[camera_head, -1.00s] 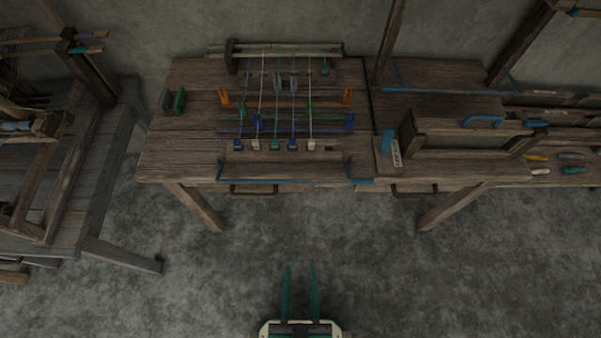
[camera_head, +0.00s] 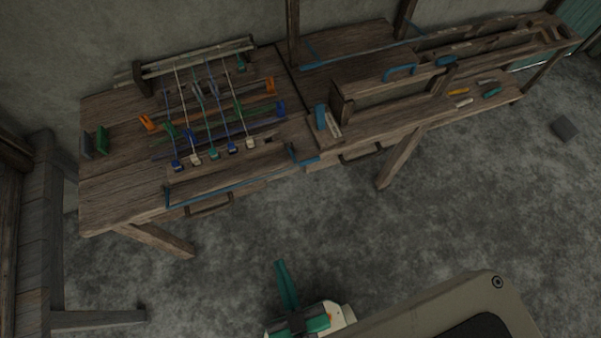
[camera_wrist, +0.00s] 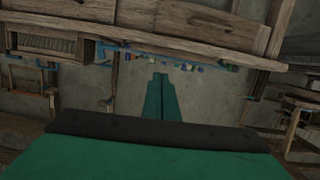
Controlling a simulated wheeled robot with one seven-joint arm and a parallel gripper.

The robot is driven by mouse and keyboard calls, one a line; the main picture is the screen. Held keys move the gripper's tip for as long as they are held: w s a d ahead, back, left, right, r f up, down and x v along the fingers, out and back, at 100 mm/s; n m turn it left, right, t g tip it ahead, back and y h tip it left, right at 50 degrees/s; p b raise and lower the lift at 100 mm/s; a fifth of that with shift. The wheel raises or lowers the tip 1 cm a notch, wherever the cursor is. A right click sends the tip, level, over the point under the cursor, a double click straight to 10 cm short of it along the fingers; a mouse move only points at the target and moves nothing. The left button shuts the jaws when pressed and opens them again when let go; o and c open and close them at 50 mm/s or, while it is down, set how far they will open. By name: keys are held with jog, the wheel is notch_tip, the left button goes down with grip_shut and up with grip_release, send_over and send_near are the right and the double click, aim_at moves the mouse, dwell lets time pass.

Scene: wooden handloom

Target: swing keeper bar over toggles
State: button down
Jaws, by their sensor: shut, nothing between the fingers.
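Several small toggles (camera_head: 213,153), blue, pale and teal, sit in a row at the near ends of the cords on the wooden bench. A thin blue bar (camera_head: 235,184), which looks like the keeper bar, runs along the bench's front edge, on the near side of the toggles and apart from them. My gripper (camera_head: 280,264), with teal fingers, is shut and empty over the floor in front of the bench, touching nothing. In the wrist view its closed fingers (camera_wrist: 160,76) point toward the bench edge, where small coloured blocks and blue parts show, too small to tell apart.
Orange posts (camera_head: 270,86) flank the cords. Green and grey blocks (camera_head: 102,141) stand at the bench's left end. A wooden frame with a blue handle (camera_head: 400,72) stands to the right. A drawer handle (camera_head: 209,205) juts below the front edge. The floor before the bench is clear.

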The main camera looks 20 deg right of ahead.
jog(key=w+d+f+n+t+h, duration=0.1)
jog(key=w+d+f+n+t, duration=0.3)
jog(key=f, duration=0.3)
jog(key=w+d+f+n+t+h, duration=0.25)
jog(key=w+d+f, duration=0.2)
jog(key=f, duration=0.35)
jog(key=w+d+f+n+t+y, duration=0.3)
jog(key=w+d+n+t, duration=0.2)
jog(key=d+n, duration=0.4)
jog(key=shift+w+n+t+y, duration=0.35)
jog(key=shift+w+n, duration=0.55)
jog(key=shift+n, duration=0.25)
jog(key=x, duration=1.4)
jog(key=shift+a, duration=0.1)
